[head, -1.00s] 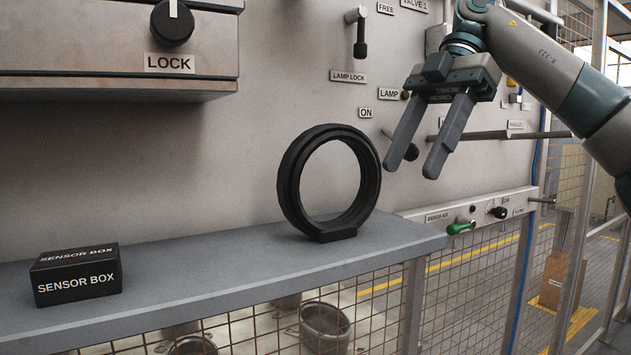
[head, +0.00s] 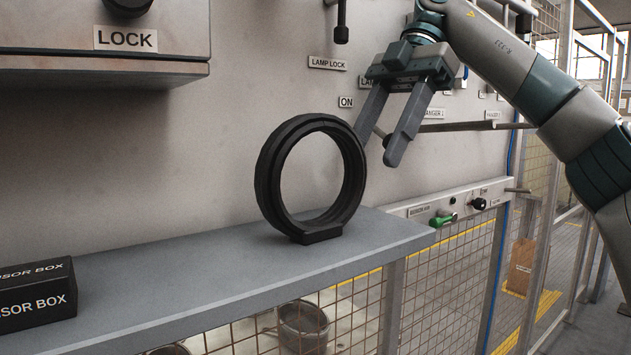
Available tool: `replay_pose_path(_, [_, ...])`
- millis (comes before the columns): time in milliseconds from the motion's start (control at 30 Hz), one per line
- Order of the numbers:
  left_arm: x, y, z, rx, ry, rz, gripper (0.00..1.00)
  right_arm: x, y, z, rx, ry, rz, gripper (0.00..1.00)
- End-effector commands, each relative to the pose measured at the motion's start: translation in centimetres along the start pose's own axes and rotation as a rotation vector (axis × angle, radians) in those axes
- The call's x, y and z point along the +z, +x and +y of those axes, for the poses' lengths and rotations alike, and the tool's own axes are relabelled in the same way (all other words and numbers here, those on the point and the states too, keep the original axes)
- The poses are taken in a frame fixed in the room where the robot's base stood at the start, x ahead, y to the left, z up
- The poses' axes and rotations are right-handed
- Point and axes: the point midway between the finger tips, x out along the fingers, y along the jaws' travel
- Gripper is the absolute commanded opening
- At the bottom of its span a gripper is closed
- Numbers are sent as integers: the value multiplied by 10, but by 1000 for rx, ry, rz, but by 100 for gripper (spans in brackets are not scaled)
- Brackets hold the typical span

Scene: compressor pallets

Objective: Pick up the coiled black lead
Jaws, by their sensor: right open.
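The coiled black lead (head: 268,180) stands upright as a ring on a flat black foot, on the grey shelf (head: 150,265) near its right end. My right gripper (head: 376,152) is open and empty, with its fingers pointing down, just right of and above the ring's upper right side. In the picture the left finger overlaps the area beside the ring's rim; I cannot tell how far apart they are in depth. My left gripper does not show.
A black sensor box (head: 38,292) sits at the shelf's left end. A lock housing (head: 110,60) juts from the panel above it. The shelf between box and ring is clear.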

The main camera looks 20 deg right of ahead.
Motion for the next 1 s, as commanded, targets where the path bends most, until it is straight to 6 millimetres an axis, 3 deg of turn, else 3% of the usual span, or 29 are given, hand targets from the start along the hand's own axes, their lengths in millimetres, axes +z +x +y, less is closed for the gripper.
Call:
replay_pose_path(600, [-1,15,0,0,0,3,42,-55,37,0,-2,-2,0,48])
replay_pose_path(1000, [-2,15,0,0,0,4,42,-59,38,0,0,0,0,48])
